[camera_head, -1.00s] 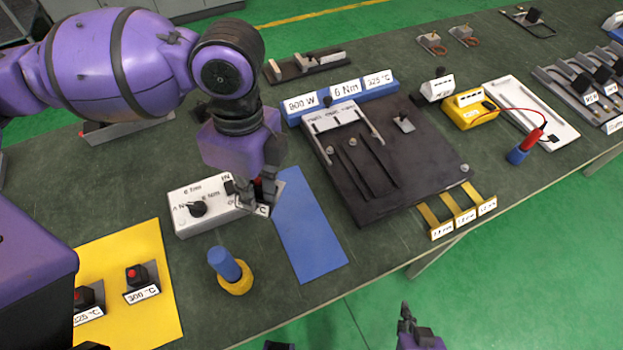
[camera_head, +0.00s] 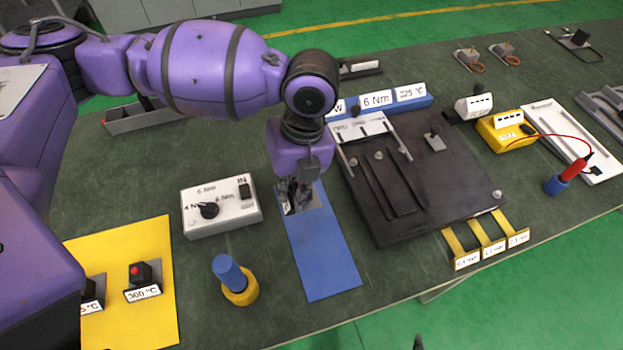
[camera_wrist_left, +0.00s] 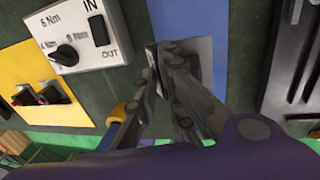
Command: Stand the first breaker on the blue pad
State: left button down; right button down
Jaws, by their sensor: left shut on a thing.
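My left gripper (camera_head: 297,192) is shut on the first breaker, whose grey base plate (camera_head: 316,200) shows beside the fingers. The breaker is at the far part of the long blue pad (camera_head: 327,262). In the left wrist view the fingers (camera_wrist_left: 165,72) grip it, and its grey plate (camera_wrist_left: 198,52) lies over the blue pad (camera_wrist_left: 188,18). The fingers hide most of its body, and I cannot tell whether it touches the pad. A small dark tip of my right gripper (camera_head: 418,343) shows at the bottom edge.
The grey box with a dial (camera_head: 220,206) stands left of the pad. The black fixture board (camera_head: 415,180) is close on the right. A blue-and-yellow tool (camera_head: 234,279) stands at the near left. Two other breakers sit on the yellow mat (camera_head: 155,315).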

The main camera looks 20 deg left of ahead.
aim_at(294, 188)
pick_arm(q)
jog(key=shift+w+d+f, duration=0.1)
jog(key=shift+w+f, duration=0.9)
jog(key=shift+f, duration=0.25)
jog(key=shift+w+f, duration=0.1)
jog(key=shift+f, duration=1.45)
jog(key=shift+f, duration=0.15)
jog(key=c, duration=1.9)
grip_release()
jog(key=shift+o, duration=0.2)
jog(key=r, duration=0.4)
jog(key=d+r, duration=0.1)
jog(key=r, duration=0.3)
jog(key=w+d+r, duration=0.1)
jog(key=r, duration=0.3)
jog(key=shift+w, duration=0.1)
